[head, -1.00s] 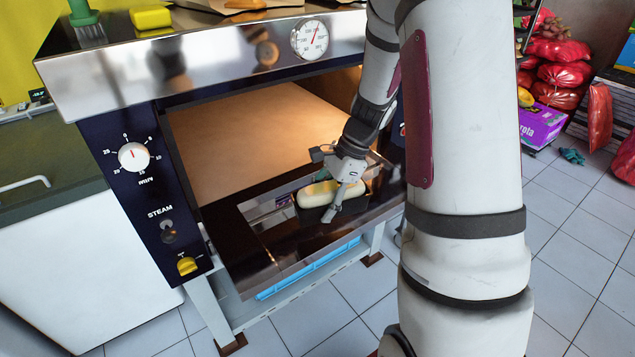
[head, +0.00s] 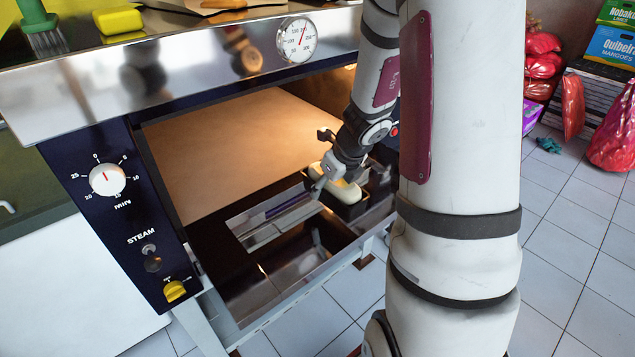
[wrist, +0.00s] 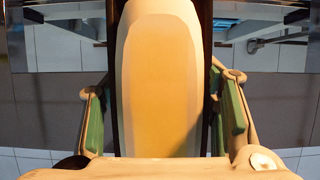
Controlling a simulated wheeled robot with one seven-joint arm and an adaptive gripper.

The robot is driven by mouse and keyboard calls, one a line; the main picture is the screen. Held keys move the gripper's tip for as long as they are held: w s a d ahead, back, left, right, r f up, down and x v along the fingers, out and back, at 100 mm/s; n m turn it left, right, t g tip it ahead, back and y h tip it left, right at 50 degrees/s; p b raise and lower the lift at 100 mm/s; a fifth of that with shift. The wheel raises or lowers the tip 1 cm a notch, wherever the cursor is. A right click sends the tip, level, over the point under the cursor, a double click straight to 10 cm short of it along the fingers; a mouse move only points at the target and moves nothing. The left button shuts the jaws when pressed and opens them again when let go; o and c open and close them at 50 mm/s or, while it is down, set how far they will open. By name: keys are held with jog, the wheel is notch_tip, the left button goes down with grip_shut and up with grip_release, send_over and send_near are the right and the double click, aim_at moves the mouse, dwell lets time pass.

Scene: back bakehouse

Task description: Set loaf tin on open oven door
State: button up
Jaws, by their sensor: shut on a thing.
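The loaf tin (head: 352,211) is a dark, long box with pale dough (head: 348,191) in it. It is at the right part of the open oven door (head: 228,284), a dark, shiny panel lying below the oven mouth. My gripper (head: 333,183) is shut on the loaf tin, at its upper part. In the wrist view the dough (wrist: 162,85) fills the middle. The green-padded fingers stand on both sides of the tin's dark walls (wrist: 118,75). I cannot tell whether the tin's base touches the door. The arm hides part of the door's right end.
The oven mouth (head: 240,150) is open above the door, with a steel hood (head: 200,60) over it. A dial panel (head: 115,210) stands on the left. White floor tiles (head: 560,260) are clear at right; red sacks (head: 612,125) lie farther back.

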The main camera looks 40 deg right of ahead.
jog(key=w, duration=0.2)
jog(key=w+d, duration=0.1)
jog(key=w, duration=0.1)
jog(key=w+p, duration=0.1)
jog(key=w, duration=0.1)
jog(key=shift+w+d+f, duration=0.15)
jog(key=shift+f, duration=0.15)
jog(key=shift+f+b, duration=0.7)
jog(key=shift+f, duration=1)
jog(key=shift+f, duration=0.15)
jog(key=o, duration=1.6)
